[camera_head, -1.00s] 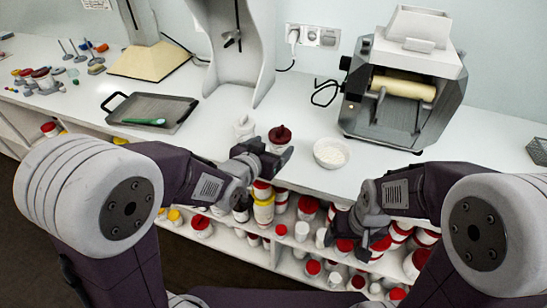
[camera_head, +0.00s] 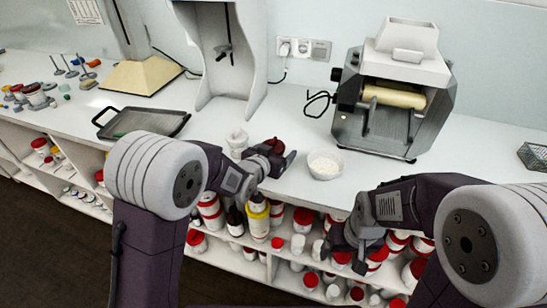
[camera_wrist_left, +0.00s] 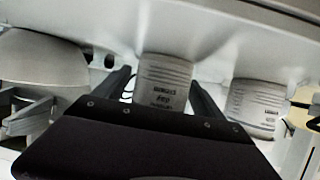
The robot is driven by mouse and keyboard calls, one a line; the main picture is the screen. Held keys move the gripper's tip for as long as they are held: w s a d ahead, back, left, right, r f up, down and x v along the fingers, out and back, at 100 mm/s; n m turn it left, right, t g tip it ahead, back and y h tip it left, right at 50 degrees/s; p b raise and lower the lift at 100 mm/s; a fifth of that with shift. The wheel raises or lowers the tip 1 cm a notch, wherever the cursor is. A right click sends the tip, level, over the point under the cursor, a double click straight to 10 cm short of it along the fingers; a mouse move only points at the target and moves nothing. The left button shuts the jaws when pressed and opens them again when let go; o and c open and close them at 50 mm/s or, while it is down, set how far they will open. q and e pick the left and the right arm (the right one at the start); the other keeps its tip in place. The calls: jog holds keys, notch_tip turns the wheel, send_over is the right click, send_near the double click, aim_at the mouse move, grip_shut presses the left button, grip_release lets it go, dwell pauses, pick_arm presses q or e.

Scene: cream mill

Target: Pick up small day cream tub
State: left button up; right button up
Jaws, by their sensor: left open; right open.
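A pale tub (camera_wrist_left: 165,82) with an upside-down dark label stands between the fingers of my left gripper (camera_wrist_left: 162,90) in the left wrist view. The fingers are apart, one on each side, and I cannot tell whether they touch it. The label is too blurred to read surely. In the head view my left gripper (camera_head: 287,160) is by a dark red-lidded jar (camera_head: 275,146) on the counter and partly hides it. A white jar (camera_head: 237,138) stands to its left. My right gripper (camera_head: 345,255) is open and empty, in front of the shelves.
A second pale tub (camera_wrist_left: 255,105) stands to the right in the left wrist view. A white bowl (camera_head: 325,165) is right of my left gripper. A roller mill (camera_head: 400,95) stands behind it. A dark tray (camera_head: 170,118) lies left. Shelves below hold many red-lidded tubs.

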aim_at(277, 141)
pick_arm(q)
jog(key=shift+s+r, duration=0.1)
jog(key=shift+s, duration=0.05)
jog(key=shift+c, duration=1.2)
jog(key=c, duration=1.3)
jog(key=shift+r+p, duration=0.5)
jog(key=shift+r, duration=1.55)
jog(key=shift+c, duration=0.2)
jog(key=s+d+r+p, duration=0.3)
jog(key=s+d+r, duration=0.4)
jog(key=s, duration=0.1)
jog(key=shift+s+d, duration=0.3)
jog(key=shift+s, duration=0.1)
